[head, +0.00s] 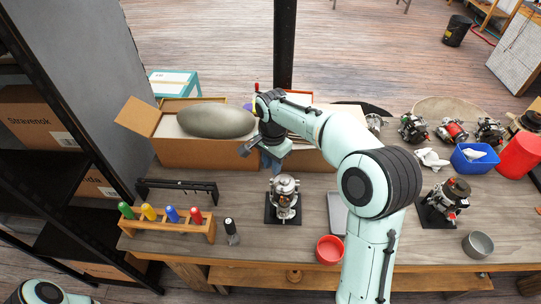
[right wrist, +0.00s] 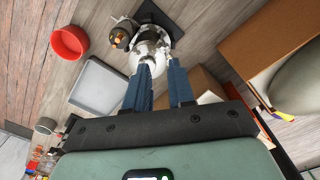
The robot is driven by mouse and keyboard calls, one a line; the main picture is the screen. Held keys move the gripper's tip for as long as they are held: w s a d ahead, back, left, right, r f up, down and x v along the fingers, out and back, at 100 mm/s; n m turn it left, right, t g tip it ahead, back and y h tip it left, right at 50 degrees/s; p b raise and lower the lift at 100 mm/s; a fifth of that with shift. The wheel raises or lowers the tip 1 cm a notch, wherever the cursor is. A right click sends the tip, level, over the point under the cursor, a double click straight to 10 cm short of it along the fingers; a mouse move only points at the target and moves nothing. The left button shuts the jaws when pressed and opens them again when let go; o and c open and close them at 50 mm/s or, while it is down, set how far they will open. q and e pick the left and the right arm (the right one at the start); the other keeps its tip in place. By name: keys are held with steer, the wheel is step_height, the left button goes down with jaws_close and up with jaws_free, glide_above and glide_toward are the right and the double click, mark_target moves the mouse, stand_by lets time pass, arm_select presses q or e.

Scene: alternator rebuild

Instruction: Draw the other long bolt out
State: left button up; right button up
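The alternator (head: 285,197) stands upright on a black square pad (head: 270,214) near the middle of the bench. It also shows in the right wrist view (right wrist: 150,42), just beyond my fingertips. I cannot make out a long bolt; it is too small or hidden. My right gripper (head: 270,160) is above and behind the alternator, its blue fingers pointing down. In the right wrist view its two fingers (right wrist: 159,64) stand apart with nothing visible between them. Only a link of my left arm shows at the lower left of the head view; its gripper is out of view.
A red bowl (head: 330,250) and a flat grey tray (right wrist: 98,88) lie right of the alternator. A screwdriver rack (head: 180,233) stands left. Open cardboard boxes (head: 185,154) are behind. Another unit (head: 444,202), a blue bin (head: 474,163) and a steel bowl (head: 478,244) are at right.

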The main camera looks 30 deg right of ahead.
mark_target(272, 180)
step_height(272, 180, down, 4)
steer(key=shift+w+r+b, duration=0.1)
steer(key=shift+b, duration=0.6)
steer(key=shift+f, duration=0.75)
arm_select(q)
steer(key=shift+s+f+b, duration=0.45)
steer(key=shift+s+f, duration=1.2)
steer(key=shift+f, duration=0.1)
arm_select(e)
steer(key=shift+w+f, duration=0.1)
steer(key=shift+f, duration=0.5)
jaws_close()
arm_select(q)
steer(key=shift+w+r, duration=0.25)
arm_select(e)
steer(key=shift+r, duration=0.3)
arm_select(q)
steer(key=shift+w+r+p, duration=0.35)
steer(key=shift+r+p, duration=0.05)
steer(key=shift+p, duration=0.05)
arm_select(e)
steer(key=shift+r, duration=0.55)
steer(key=shift+r, duration=0.1)
